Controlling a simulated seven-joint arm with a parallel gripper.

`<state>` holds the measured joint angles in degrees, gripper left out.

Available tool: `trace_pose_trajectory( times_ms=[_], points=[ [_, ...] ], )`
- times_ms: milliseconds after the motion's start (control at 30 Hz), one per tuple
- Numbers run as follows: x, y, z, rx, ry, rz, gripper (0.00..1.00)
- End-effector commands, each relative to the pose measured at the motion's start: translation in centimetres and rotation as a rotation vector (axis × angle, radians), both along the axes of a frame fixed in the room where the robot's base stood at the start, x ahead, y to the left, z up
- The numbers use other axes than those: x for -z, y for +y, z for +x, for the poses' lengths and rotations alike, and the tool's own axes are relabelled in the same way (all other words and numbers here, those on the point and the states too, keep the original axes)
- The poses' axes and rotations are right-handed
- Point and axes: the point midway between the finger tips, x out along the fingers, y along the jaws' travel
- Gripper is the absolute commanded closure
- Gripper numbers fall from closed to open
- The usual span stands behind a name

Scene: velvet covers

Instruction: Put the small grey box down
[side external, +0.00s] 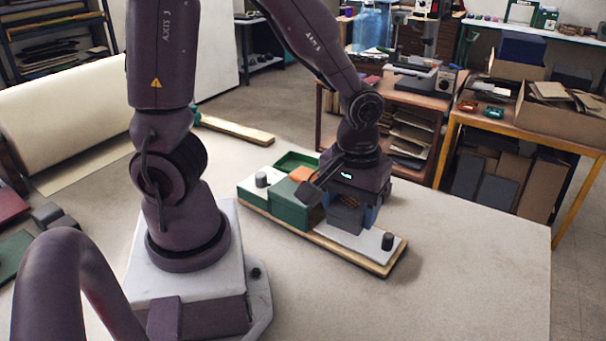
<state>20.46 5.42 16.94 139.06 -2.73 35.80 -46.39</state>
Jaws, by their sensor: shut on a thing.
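My gripper (350,212) is over the right half of a long wooden-edged board (350,256). It is shut on the small grey box (346,219), which shows as a blue-grey block low between the jaws. The box is just above or on the pale plate (365,246) at the board's right end; I cannot tell whether it touches. My gripper's housing hides the box's top and part of its far side.
A dark green box (291,212) stands on the board just left of my gripper, with an orange piece (300,174) by it. A green tray (297,160) is behind. Black knobs stand at the board's left (262,180) and right (388,241) ends. The table's right side is clear.

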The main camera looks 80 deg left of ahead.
Motion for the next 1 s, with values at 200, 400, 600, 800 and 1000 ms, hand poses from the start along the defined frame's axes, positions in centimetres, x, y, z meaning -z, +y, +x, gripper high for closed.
trace_pose_trajectory(
  times_ms=[200, 400, 600, 800, 1000],
  points=[
    [-0.2, 3.7, 1.3, -0.017, 0.001, 0.002, 0.68],
    [-0.3, 8.5, 2.1, -0.028, 0.001, 0.004, 0.68],
    [-0.3, 16.1, 1.6, -0.045, 0.002, 0.004, 0.68],
    [-0.2, 23.8, -1.2, -0.053, 0.003, 0.003, 0.68],
    [-0.1, 28.7, -4.3, -0.051, 0.001, 0.0, 0.68]
  ],
)
